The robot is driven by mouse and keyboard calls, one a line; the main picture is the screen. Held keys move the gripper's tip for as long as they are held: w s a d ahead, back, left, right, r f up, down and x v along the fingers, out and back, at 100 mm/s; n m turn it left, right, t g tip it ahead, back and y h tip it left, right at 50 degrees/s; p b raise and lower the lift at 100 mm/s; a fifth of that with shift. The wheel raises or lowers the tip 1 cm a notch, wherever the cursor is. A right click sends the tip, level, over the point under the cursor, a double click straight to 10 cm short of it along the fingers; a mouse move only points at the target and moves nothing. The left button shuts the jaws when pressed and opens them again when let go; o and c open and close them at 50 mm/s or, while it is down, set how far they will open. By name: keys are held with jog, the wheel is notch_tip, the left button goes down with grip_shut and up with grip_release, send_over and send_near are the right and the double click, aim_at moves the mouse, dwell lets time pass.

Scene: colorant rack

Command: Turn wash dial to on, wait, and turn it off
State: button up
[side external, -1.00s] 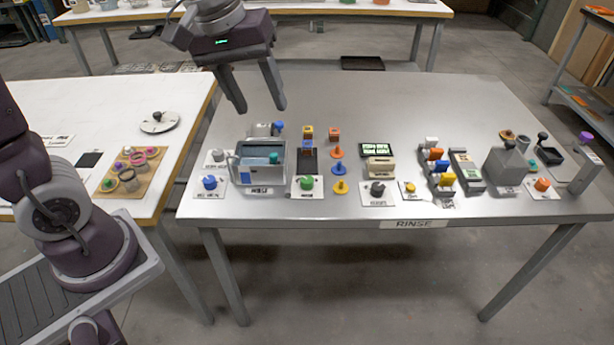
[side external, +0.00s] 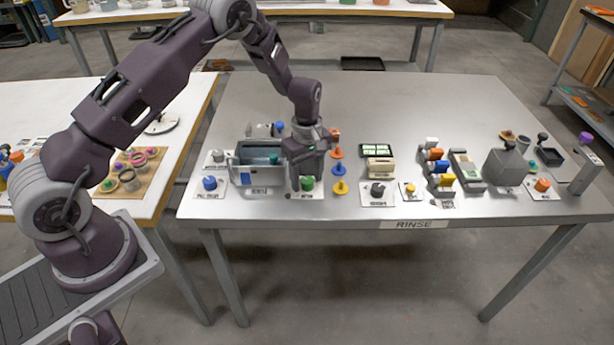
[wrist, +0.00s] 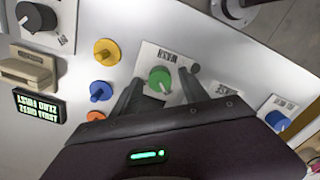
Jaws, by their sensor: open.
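The green dial (side external: 307,183) sits on a white plate near the front edge of the steel table. Its small label looks like "WASH" in the wrist view, but it is hard to read. My gripper (side external: 301,186) points down at this dial. In the wrist view, my open fingers (wrist: 160,84) stand on either side of the green dial (wrist: 160,80), with visible space around it. I cannot tell whether either finger touches it. The dial's pointer direction is not clear.
Orange (side external: 337,152) and blue (side external: 340,170) pegs stand close on the right. A dark dial (side external: 377,189) and a lit display (side external: 376,150) are further right. The table's back is clear.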

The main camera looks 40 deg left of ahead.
grip_shut()
jog(key=shift+m, duration=0.3)
jog(key=m, duration=0.8)
jog(key=shift+d, duration=0.1)
jog(key=m, duration=0.5)
jog(key=shift+m, duration=2.1)
